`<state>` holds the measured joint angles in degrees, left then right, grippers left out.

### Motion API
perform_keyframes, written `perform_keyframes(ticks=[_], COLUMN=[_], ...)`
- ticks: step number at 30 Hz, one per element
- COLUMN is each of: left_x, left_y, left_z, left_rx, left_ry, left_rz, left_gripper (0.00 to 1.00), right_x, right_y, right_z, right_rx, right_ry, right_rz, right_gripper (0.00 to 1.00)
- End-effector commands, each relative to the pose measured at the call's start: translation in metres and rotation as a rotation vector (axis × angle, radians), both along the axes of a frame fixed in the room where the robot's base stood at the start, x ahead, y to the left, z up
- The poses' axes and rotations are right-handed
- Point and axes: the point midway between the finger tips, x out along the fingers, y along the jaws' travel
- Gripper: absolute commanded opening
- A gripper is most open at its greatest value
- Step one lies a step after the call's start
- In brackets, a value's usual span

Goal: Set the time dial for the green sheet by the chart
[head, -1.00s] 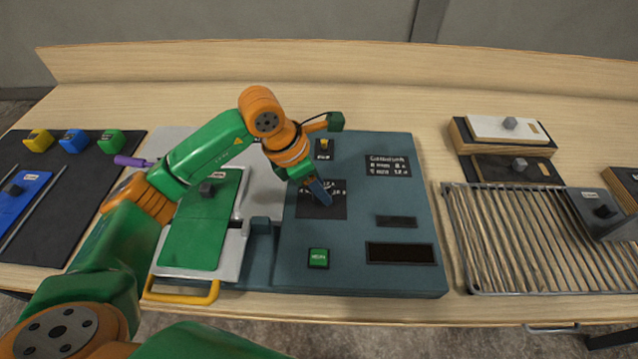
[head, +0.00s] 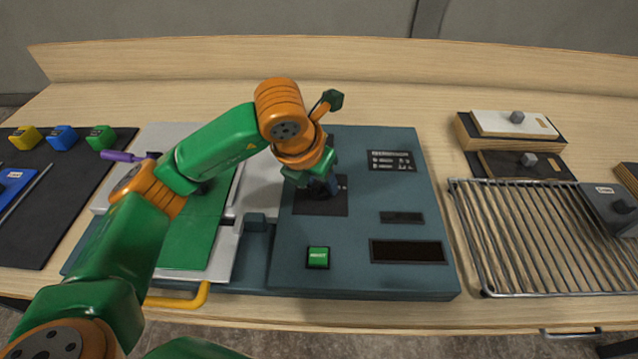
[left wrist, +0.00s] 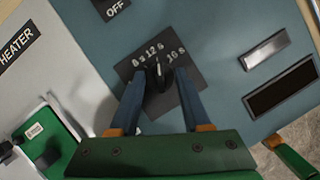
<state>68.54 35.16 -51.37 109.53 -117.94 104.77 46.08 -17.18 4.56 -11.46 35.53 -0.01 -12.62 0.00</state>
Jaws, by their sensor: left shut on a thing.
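The time dial (left wrist: 158,76) is a dark knob on a black plate marked 8 s, 12 s and a third value that looks like 10 s or 16 s. My left gripper (left wrist: 162,84) is shut on it, with one finger on each side. In the head view my left gripper (head: 326,189) hides most of the dial on the blue-grey console (head: 355,265). The knob appears to point near the 12 s mark; its exact setting is hard to read. The chart (head: 391,161) is a black panel at the console's upper right, its text too small to read. The green sheet (head: 195,240) lies left of the console.
A green button (head: 318,257) and a dark display (head: 408,251) are at the console's front. A wire rack (head: 540,240) stands right. Yellow, blue and green blocks (head: 101,138) sit on a dark mat at left. A yellow handle (head: 180,299) is at the front edge.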

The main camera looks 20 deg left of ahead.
Motion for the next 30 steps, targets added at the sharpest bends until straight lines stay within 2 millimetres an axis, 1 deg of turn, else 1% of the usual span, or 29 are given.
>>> perform_keyframes(ticks=[1,9,23,24,26,27,30], left_x=[0.0007,0.0007,0.0006,0.0006,0.0005,0.0004,0.0002], left_y=[-0.0004,-0.0007,-0.0005,-0.0005,-0.0005,-0.0005,-0.0005], left_z=[-0.0007,0.0007,0.0013,0.0013,0.0012,0.0011,0.0008], left_rx=[0.0,-0.001,-0.001,-0.001,-0.001,-0.001,0.0], left_ry=[-0.004,-0.004,-0.003,-0.003,-0.003,-0.002,-0.001], left_rz=[0.02,0.096,0.111,0.111,0.11,0.11,0.11], left_gripper=[0.0,0.0,0.0,0.5,0.66,0.77,0.77], right_x=[0.0,0.0,-0.0001,-0.0001,-0.0002,-0.0002,-0.0002], right_y=[0.0001,0.0002,0.0003,0.0003,0.0002,0.0002,0.0001], right_z=[-0.0035,-0.0079,-0.0081,-0.0081,-0.0082,-0.0082,-0.0083], right_rx=[0.0,0.0,0.0,0.0,0.0,0.0,0.0], right_ry=[0.0,0.0,0.0,0.0,0.0,0.0,0.0], right_rz=[0.0,0.0,0.0,0.0,0.0,0.0,0.0], right_gripper=[0.64,0.64,0.64,0.64,0.64,0.64,0.64])
